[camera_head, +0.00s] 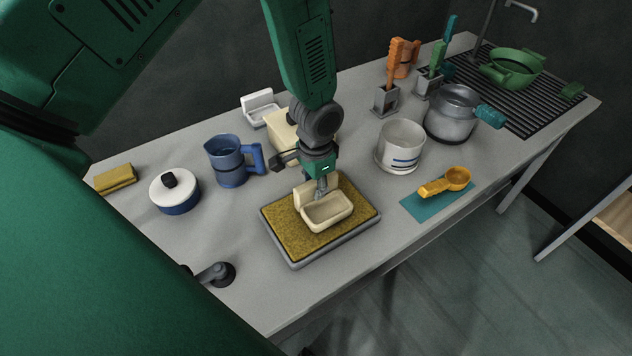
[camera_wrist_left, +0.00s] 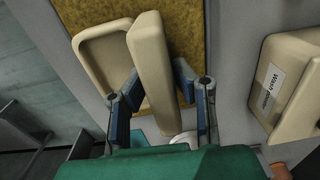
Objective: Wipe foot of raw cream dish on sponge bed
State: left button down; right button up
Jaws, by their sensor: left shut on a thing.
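The raw cream dish (camera_head: 328,211), a shallow tray with a raised back wall, is level at or just above the sponge bed; contact of its foot is hidden. The yellow-brown sponge bed (camera_head: 281,233) lies in a grey tray near the front of the table. My left gripper (camera_head: 321,190) comes from above and is shut on the dish's back wall. The left wrist view shows the fingers (camera_wrist_left: 157,86) on either side of that wall, with the dish (camera_wrist_left: 105,62) over the sponge (camera_wrist_left: 188,25). My right gripper is not in view.
A cream wash powder box (camera_wrist_left: 290,85) stands close behind the gripper. A blue jug (camera_head: 228,163), lidded pot (camera_head: 174,191) and yellow sponge (camera_head: 115,179) are left. A white pot (camera_head: 400,147), steel pot (camera_head: 453,115) and orange scoop (camera_head: 446,182) on a teal mat are right.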

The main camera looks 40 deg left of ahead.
pick_arm(q)
jog(key=shift+r+p, duration=1.9)
jog(key=shift+r, duration=0.6)
